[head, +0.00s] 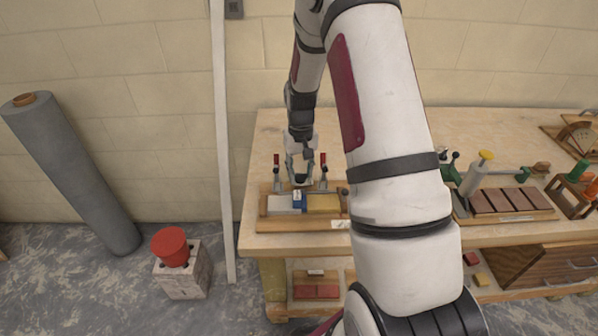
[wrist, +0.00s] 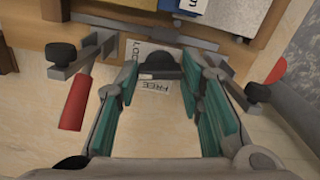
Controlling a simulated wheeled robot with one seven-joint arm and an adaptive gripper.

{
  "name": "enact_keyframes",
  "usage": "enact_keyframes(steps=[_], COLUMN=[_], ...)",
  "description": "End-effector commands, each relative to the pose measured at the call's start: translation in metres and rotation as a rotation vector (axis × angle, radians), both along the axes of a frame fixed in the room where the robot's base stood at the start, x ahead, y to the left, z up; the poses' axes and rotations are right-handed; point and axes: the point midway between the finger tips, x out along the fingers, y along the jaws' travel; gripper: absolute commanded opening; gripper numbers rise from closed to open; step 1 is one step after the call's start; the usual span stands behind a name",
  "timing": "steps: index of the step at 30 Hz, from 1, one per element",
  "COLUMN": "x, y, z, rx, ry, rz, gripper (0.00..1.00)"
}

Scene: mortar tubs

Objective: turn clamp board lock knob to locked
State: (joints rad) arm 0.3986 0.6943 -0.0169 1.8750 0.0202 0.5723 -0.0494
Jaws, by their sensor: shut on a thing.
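The clamp board (head: 270,222) lies on the workbench, with a grey block, a blue block and a yellow block on it. Red-handled toggle clamps stand at its back; one red handle (wrist: 75,103) shows at left in the wrist view. The black lock knob (wrist: 163,66) is at the upper middle of the wrist view, beside a white label (wrist: 153,87) reading FREE and LOC, partly covered. My gripper (wrist: 162,72) has its teal-padded fingers on either side of the knob, shut on it. In the head view my gripper (head: 300,172) is over the board's back edge; the knob is hidden.
The workbench (head: 265,150) holds a board of brown tiles (head: 515,202) with a yellow-topped tube and green clamps at right. A grey roll (head: 70,170) leans on the wall. A red bucket (head: 171,247) sits on a pale block. Bare bench top lies behind the clamp board.

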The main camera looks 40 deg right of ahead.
Motion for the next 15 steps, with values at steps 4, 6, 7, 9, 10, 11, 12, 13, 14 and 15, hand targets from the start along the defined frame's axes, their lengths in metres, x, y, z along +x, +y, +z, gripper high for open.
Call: enact_keyframes(steps=[4,6,7,9,10,11,12,13,14,15], x=[0.0009,0.0007,0.0008,0.0009,0.0008,0.0008,0.0006,0.0005,0.0004,0.0003], y=[0.0000,-0.0003,-0.0002,0.0002,0.0002,0.0001,0.0000,-0.0002,-0.0004,-0.0004], z=[-0.0008,-0.0005,-0.0004,-0.0003,-0.0003,-0.0003,-0.0002,-0.0002,-0.0002,-0.0002], rx=[0.000,-0.001,-0.001,0.000,0.000,0.000,0.000,0.000,-0.001,-0.001], ry=[-0.001,-0.001,-0.001,-0.001,-0.001,-0.001,-0.001,-0.001,-0.001,-0.001], rz=[-0.095,-0.130,-0.143,-0.171,-0.181,-0.189,-0.199,-0.206,-0.212,-0.219], gripper=[0.07,0.07,0.07,0.07,0.07,0.07,0.07,0.07,0.07,0.07])
